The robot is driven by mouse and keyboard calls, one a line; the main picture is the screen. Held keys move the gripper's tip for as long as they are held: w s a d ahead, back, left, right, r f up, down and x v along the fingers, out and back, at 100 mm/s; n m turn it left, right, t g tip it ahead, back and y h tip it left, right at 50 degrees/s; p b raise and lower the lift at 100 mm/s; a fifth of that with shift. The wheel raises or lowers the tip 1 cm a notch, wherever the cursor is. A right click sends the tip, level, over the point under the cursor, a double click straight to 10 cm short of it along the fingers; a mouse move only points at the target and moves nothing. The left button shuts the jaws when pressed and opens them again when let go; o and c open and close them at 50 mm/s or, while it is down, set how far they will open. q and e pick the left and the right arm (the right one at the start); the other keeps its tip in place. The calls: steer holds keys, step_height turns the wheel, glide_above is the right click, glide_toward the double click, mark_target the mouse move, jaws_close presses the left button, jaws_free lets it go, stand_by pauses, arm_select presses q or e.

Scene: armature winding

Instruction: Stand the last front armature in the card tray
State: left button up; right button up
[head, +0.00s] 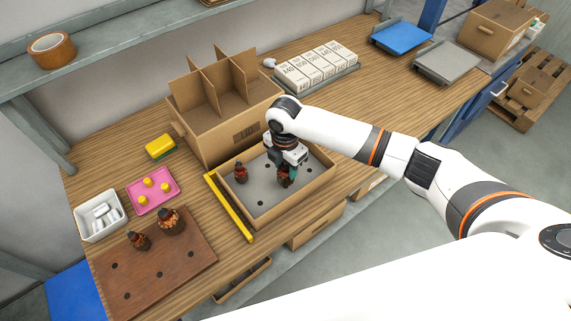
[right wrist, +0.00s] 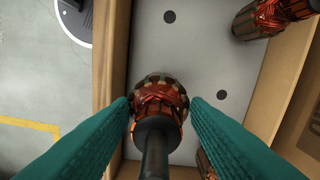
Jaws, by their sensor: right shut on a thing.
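My right gripper (head: 287,168) is low over the card tray (head: 262,217), shut on a dark-shafted armature with copper windings (head: 283,181). In the right wrist view my teal fingers (right wrist: 160,108) close on both sides of this armature (right wrist: 158,93), its shaft pointing towards the camera. It is over the tray's grey holed floor; whether its lower end sits in a hole is hidden. Another armature (head: 241,174) stands in the tray's left part. In the right wrist view one armature (right wrist: 262,18) shows at the upper right, and a sliver of another (right wrist: 205,163) at the bottom edge. My left gripper is out of view.
Two armatures of different size, a small one (head: 140,240) and a large one (head: 170,222), stand on a brown holed board (head: 165,280). A yellow bar (head: 229,208) lies along the tray's left side. A divided carton (head: 205,125) stands close behind the tray.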

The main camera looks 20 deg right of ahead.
steer(key=shift+f, duration=0.2)
steer(key=shift+f+b, duration=0.45)
steer(key=shift+f, duration=0.35)
steer(key=o, duration=1.2)
steer(key=shift+o, duration=0.2)
steer(key=shift+r+p, duration=5)
steer(key=shift+p, duration=0.1)
